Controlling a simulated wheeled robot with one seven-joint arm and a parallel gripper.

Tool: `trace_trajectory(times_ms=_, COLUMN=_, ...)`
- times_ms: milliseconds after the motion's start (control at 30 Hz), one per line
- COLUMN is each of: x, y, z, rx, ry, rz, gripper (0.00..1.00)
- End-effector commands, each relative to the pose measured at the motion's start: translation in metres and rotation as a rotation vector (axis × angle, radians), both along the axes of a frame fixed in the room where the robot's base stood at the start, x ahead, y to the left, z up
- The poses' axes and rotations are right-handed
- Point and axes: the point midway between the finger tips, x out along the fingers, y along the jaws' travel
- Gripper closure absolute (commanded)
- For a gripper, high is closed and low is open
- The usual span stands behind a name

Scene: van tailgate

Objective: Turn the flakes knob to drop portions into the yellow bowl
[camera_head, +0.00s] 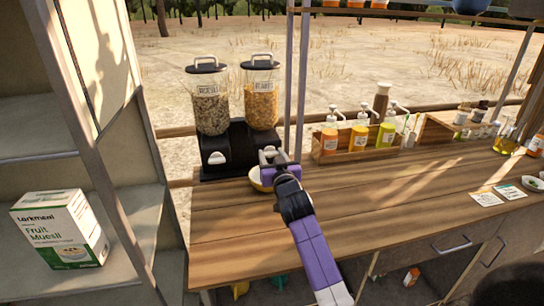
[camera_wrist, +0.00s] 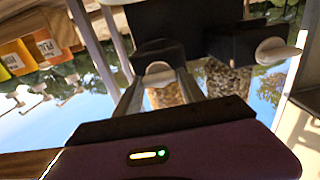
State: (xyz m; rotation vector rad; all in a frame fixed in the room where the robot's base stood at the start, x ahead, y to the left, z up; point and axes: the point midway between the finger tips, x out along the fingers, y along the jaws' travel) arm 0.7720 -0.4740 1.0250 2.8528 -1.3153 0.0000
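The cereal dispenser has two clear hoppers. The right one, with orange-yellow flakes (camera_head: 261,105), stands beside the left one with darker muesli (camera_head: 211,108). The yellow bowl (camera_head: 257,183) is on the counter below the flakes side, partly hidden by my gripper. My gripper (camera_head: 272,158) is in front of the flakes side. In the wrist view, which is upside down, my fingers (camera_wrist: 160,82) stand apart, one on each side of the pale flakes knob (camera_wrist: 158,71). Whether they press on it is unclear. The muesli knob (camera_wrist: 281,53) is free. The bowl's contents are hidden.
A wooden crate (camera_head: 345,150) with pump bottles stands to the right on the counter (camera_head: 400,190). Cards (camera_head: 487,199) lie farther right. A Fruit Muesli box (camera_head: 60,230) stands on the left shelf. A metal post (camera_head: 296,80) rises right of the flakes hopper.

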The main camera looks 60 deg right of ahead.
Motion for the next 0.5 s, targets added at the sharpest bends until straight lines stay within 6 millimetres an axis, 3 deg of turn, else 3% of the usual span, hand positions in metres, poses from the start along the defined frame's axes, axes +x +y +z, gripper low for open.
trace_trajectory(times_ms=500, x=0.0003, y=0.0008, z=-0.0025, rx=0.082, ry=-0.096, rz=0.002, gripper=0.93)
